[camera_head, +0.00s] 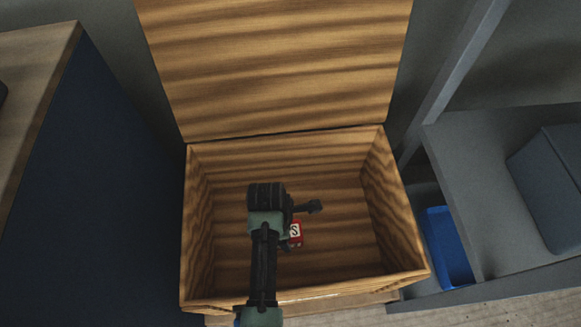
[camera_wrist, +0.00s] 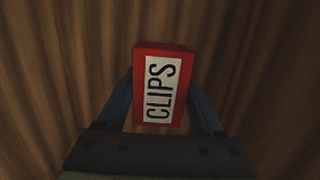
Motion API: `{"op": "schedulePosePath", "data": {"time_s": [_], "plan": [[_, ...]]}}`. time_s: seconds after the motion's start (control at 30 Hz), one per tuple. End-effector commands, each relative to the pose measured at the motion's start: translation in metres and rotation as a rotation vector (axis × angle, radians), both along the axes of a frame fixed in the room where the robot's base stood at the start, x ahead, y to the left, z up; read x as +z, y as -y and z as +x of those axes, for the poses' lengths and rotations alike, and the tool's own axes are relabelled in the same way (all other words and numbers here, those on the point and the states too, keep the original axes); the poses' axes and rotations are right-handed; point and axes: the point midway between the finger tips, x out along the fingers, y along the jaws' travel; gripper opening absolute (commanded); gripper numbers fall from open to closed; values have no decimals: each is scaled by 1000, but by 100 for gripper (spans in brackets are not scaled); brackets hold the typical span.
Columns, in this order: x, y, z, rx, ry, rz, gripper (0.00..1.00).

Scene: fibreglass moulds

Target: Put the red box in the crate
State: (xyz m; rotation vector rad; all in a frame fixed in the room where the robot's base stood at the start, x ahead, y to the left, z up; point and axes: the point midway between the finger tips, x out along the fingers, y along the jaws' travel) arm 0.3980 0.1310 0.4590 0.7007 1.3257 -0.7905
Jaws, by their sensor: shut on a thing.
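The red box (camera_wrist: 181,98), with a white label reading CLIPS, is between the two fingers of my gripper (camera_wrist: 161,104) in the wrist view. My gripper is shut on it. In the head view, a small part of the red box (camera_head: 295,234) shows beside my wrist, which hides the rest. The wooden crate (camera_head: 197,240) stands open with its lid (camera_head: 275,65) raised at the back. My arm reaches over the front wall, and the box appears over or within the crate's opening. I cannot tell how high it is above the floor. No other thing shows inside the crate.
A dark blue cabinet (camera_head: 95,190) with a wooden top stands left of the crate. Grey shelving (camera_head: 515,190) stands to the right, with a grey bin (camera_head: 550,165) and a blue container (camera_head: 448,247). The visible crate interior around my gripper is clear.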

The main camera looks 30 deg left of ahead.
Motion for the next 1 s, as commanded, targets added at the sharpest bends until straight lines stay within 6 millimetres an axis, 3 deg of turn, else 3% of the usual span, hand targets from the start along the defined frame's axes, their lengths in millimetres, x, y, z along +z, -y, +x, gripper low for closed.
{"op": "schedulePosePath", "data": {"time_s": [0.03, 0.1, 0.37, 0.57, 0.97, 1.0], "plan": [[-16, 0, 0, 0, -1, -1, 2], [-29, 0, 0, -1, -1, 0, 2], [-50, 0, 0, -3, 1, 1, 2], [-80, 0, 0, -3, -1, 0, 2], [-84, 0, 0, -4, 1, 1, 2], [-84, 0, 0, -4, 0, 0, 72]]}}
